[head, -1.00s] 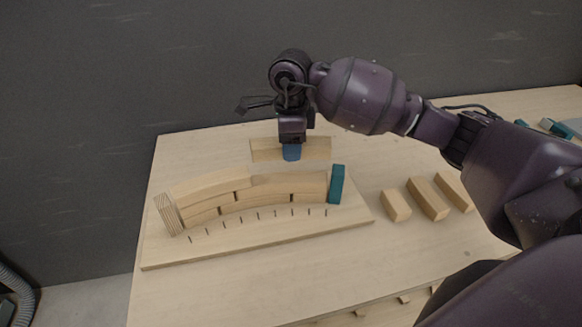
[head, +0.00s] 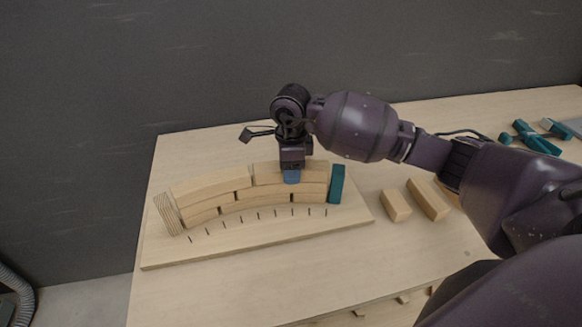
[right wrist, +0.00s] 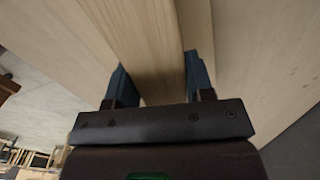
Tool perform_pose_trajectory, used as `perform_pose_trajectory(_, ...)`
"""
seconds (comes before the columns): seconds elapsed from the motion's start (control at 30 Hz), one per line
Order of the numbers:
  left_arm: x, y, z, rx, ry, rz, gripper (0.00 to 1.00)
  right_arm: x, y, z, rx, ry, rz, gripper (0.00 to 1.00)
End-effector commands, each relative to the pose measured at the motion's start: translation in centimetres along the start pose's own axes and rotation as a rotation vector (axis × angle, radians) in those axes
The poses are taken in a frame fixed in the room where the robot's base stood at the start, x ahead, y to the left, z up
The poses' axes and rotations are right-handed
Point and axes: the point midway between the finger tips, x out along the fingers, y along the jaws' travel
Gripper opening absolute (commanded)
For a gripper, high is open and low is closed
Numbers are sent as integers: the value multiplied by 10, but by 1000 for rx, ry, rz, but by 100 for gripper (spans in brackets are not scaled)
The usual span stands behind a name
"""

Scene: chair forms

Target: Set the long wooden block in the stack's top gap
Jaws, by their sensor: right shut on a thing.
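The long wooden block (head: 265,174) is in my right gripper (head: 291,177), which is shut on it near its middle. The block lies roughly level at the top right of the curved wooden stack (head: 210,186), beside the top-left block and near the teal end block (head: 336,184). I cannot tell whether it rests on the row below or hovers just above. In the right wrist view the block (right wrist: 150,45) runs between the two blue finger pads (right wrist: 155,85). My left gripper is not in view.
The stack stands on a wooden base board (head: 250,241) with dark slot marks, with a striped end block (head: 168,214) at its left. Loose wooden blocks (head: 428,198) lie to the right. Teal pieces (head: 537,140) lie at the far right. The table behind the stack is clear.

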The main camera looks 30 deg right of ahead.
Motion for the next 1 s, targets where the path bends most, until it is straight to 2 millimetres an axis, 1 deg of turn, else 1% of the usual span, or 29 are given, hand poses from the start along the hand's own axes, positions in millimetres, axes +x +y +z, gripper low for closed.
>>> perform_pose_trajectory(0.03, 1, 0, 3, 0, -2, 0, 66, 2, 0, 0, 0, 0, 0, 19)
perform_pose_trajectory(0.07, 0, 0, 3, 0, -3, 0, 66, 3, 0, 0, -1, 1, 1, 50)
perform_pose_trajectory(0.2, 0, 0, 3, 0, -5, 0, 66, 2, 0, 0, 0, 0, 0, 71)
perform_pose_trajectory(0.23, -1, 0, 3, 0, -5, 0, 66, 2, 0, 0, 0, 0, 0, 74)
perform_pose_trajectory(0.5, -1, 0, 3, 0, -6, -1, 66, 1, 0, 0, 0, 0, 0, 74)
perform_pose_trajectory(0.63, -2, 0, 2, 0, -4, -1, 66, -7, -1, 0, -1, -1, -2, 74)
perform_pose_trajectory(0.77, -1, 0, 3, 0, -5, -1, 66, -26, -1, 0, -1, 0, -4, 74)
perform_pose_trajectory(1.0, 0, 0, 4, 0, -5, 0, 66, -73, -1, 0, -1, -1, -4, 74)
